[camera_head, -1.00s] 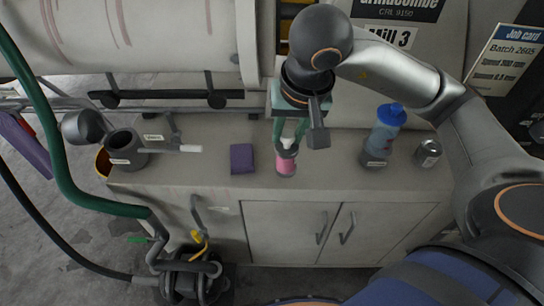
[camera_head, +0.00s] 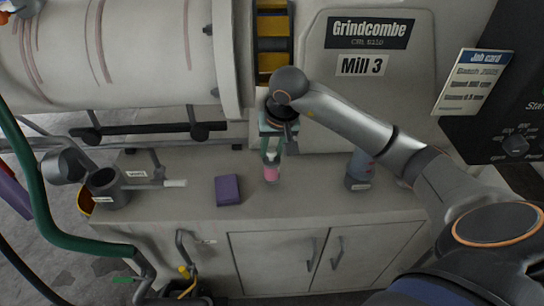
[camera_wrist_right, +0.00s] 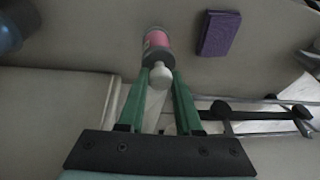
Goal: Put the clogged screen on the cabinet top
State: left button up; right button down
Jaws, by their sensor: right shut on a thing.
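A small pink cylinder with grey ends and a white knob, which looks like the clogged screen (camera_head: 271,174), is upright over the cabinet top (camera_head: 310,200), right of a purple block. I cannot tell whether its lower end touches the surface. My right gripper (camera_head: 272,153) is above it, pointing down, shut on its white knob. In the right wrist view the green fingers (camera_wrist_right: 160,85) pinch the knob, and the pink band of the screen (camera_wrist_right: 156,40) shows beyond it. My left gripper is not in view.
The purple block (camera_head: 228,189) lies on the cabinet top. A grey pot (camera_head: 108,188) stands at the left end and a blue bottle (camera_head: 360,168) at the right, partly behind my arm. The mill (camera_head: 350,100) rises behind. The front middle of the top is clear.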

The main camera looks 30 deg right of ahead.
aim_at(272, 158)
jog(key=shift+s+p+x, duration=0.15)
jog(key=shift+x, duration=0.65)
jog(key=shift+s+p+x, duration=0.15)
jog(key=shift+s+x, duration=0.05)
jog(key=shift+x, duration=0.55)
jog(key=shift+f, duration=0.2)
jog(key=shift+f+b, duration=0.15)
jog(key=shift+b, duration=0.15)
jog(key=c, duration=0.6)
grip_release()
jog(key=shift+r+p, duration=0.3)
jog(key=shift+r, duration=0.15)
jog(key=v, duration=1.1)
jog(key=shift+r, duration=0.25)
jog(key=shift+s, duration=0.1)
